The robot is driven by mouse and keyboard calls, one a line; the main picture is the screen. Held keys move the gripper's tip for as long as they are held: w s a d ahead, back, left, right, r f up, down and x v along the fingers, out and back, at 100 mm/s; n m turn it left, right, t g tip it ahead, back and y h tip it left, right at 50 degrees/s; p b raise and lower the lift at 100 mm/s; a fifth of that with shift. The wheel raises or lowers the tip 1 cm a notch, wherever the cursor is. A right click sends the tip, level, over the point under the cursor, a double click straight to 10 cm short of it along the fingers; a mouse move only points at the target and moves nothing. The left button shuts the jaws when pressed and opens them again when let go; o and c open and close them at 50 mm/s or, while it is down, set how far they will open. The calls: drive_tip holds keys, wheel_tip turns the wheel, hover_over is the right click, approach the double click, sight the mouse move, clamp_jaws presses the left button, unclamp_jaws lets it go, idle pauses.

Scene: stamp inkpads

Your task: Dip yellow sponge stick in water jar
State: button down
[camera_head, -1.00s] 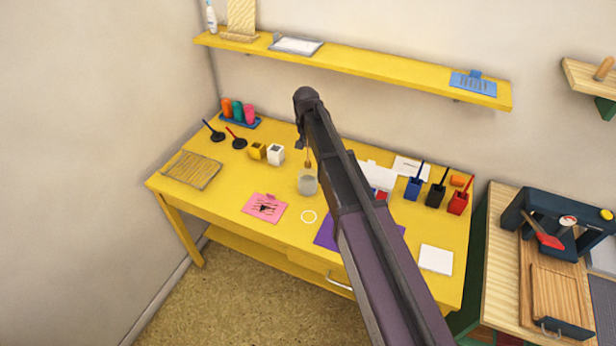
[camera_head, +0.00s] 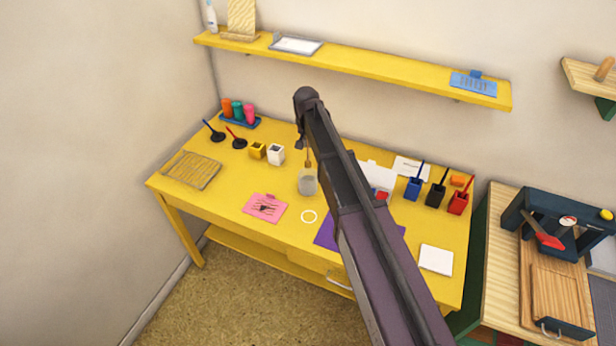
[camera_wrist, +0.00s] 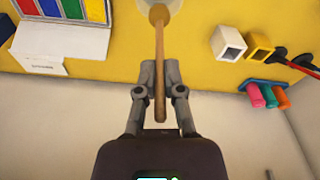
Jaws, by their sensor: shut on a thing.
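The sponge stick (camera_wrist: 159,80) is a brown wooden rod. My gripper (camera_wrist: 158,66) is shut on it in the wrist view. The stick's far end runs up to a pale round shape, the jar (camera_wrist: 174,5), at the top edge. In the head view the glass water jar (camera_head: 308,184) stands mid-desk, and the stick (camera_head: 308,160) hangs upright at its mouth. My arm hides much of the gripper in the head view.
On the yellow desk (camera_head: 230,210), a white holder (camera_head: 276,154) and a yellow holder (camera_head: 257,151) stand left of the jar. Blue, black and red inkpots stand at right. A shelf (camera_head: 370,66) runs above.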

drive_tip(key=shift+r, duration=0.15)
drive_tip(key=shift+r+p, duration=1.9)
drive_tip(key=shift+p, duration=0.1)
